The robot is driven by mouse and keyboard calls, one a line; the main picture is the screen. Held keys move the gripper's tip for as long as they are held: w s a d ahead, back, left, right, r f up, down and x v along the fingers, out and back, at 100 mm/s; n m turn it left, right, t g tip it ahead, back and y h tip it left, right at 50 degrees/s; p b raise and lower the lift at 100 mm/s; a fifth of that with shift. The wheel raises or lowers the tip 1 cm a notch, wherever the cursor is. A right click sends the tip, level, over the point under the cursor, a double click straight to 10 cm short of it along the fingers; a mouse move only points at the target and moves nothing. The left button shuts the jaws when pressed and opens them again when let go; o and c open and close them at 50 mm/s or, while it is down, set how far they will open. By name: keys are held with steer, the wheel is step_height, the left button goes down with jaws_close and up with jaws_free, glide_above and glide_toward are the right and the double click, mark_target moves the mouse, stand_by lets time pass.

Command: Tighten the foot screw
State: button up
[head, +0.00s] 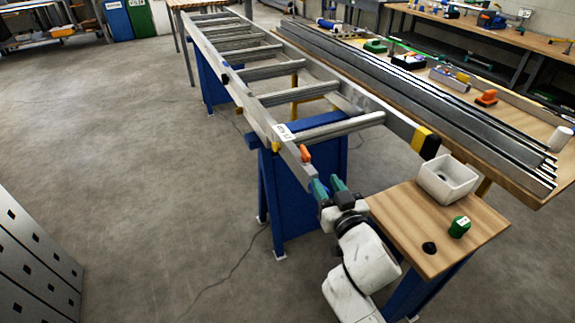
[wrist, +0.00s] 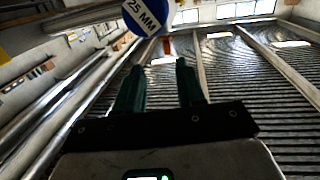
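A metal ladder (head: 262,118) lies flat across blue trestles. Its near right rail end carries a yellow-and-black foot (head: 425,142). A small orange piece (head: 305,153) sits by the near left rail end; I cannot tell whether it is the foot screw. An orange-red piece (wrist: 167,46) also shows in the wrist view, beyond my fingertips. My gripper (head: 328,184) is just in front of the left rail end. Its two green fingers are apart, with nothing seen between them in the wrist view (wrist: 158,72). No screw head is clearly visible.
A small wooden table (head: 400,215) at the right of my arm holds a white bin (head: 447,180), a green object (head: 459,227) and a black knob-like piece (head: 429,247). A bench with long metal profiles (head: 420,100) stands at right. The floor at left is mostly clear.

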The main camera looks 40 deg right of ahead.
mark_target(309, 159)
steer(key=shift+t, duration=0.3)
steer(key=p+x, duration=0.1)
steer(key=x, duration=0.5)
steer(key=p+x, duration=0.1)
steer(key=x, duration=0.2)
steer(key=shift+w+a+r+p, duration=0.25)
steer(key=shift+w+r+p, duration=0.1)
steer(key=shift+w, duration=0.2)
steer(key=shift+w+d+f, duration=0.15)
steer(key=shift+w+d, duration=0.1)
steer(key=shift+w, duration=0.35)
steer(key=shift+c, duration=0.2)
jaws_close()
